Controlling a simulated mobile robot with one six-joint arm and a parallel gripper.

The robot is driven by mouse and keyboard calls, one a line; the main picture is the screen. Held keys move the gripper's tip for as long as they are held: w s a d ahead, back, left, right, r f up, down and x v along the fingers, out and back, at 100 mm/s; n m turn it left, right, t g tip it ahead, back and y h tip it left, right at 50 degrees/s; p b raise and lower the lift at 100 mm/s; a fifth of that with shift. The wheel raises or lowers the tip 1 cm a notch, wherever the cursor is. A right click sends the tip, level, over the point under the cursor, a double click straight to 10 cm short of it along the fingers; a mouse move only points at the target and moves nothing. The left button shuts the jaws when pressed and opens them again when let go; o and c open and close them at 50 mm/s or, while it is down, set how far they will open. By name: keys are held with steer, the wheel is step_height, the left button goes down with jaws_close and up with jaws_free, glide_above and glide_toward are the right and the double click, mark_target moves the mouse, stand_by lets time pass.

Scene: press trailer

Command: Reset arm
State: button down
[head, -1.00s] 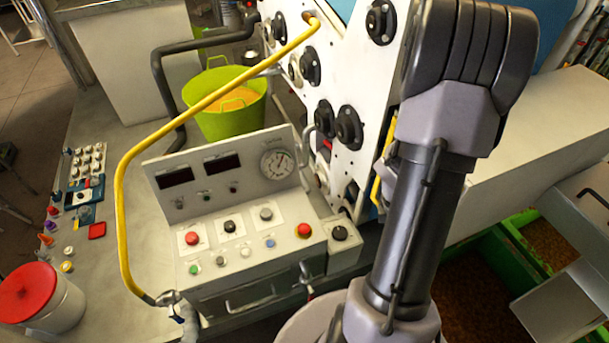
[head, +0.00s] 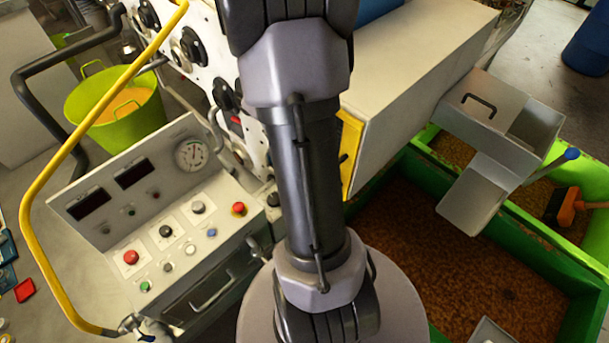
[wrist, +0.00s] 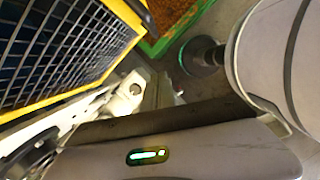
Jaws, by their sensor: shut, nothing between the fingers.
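My arm (head: 300,150) rises through the middle of the head view. Its upper end runs out of the top of the picture, so my gripper is not seen there. In the wrist view, the grey housing of my gripper (wrist: 150,128) lies along the bottom edge, with a lit green indicator. The gripper is shut and holds nothing. Its fingertips are hard to make out. A yellow-framed mesh guard (wrist: 75,45) is close by at the upper left of the wrist view. My own rounded grey links fill the right side.
A control panel (head: 225,240) with buttons and a gauge stands left of my arm, with a yellow rail (head: 40,230) around it. A lime tub (head: 80,105) is behind. Green-walled bins (head: 545,235), a grey chute (head: 470,205) and a beige cabinet (head: 410,70) are on the right.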

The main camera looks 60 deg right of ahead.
steer(key=w+a+f+m+t+b, duration=0.2)
steer(key=w+a+f+m+b, duration=0.15)
steer(key=a+b, duration=0.55)
steer(key=w+a+f+m+t+b, duration=0.2)
steer(key=w+a+f+m+b, duration=0.3)
steer(key=b, duration=0.8)
steer(key=s+a+f+m+t+y+b, duration=0.2)
steer(key=a+f+b, duration=0.1)
steer(key=a+b, duration=0.4)
steer(key=s+a+f+m+t+y+b, duration=0.1)
steer(key=s+a+f+m+b, duration=0.1)
steer(key=a+b, duration=0.6)
steer(key=s+a+f, duration=0.1)
steer(key=a, duration=0.1)
steer(key=shift+a+f+t+y, duration=0.2)
steer(key=shift+a+t+y, duration=0.2)
steer(key=c, duration=2.1)
jaws_free()
steer(key=shift+b, duration=0.3)
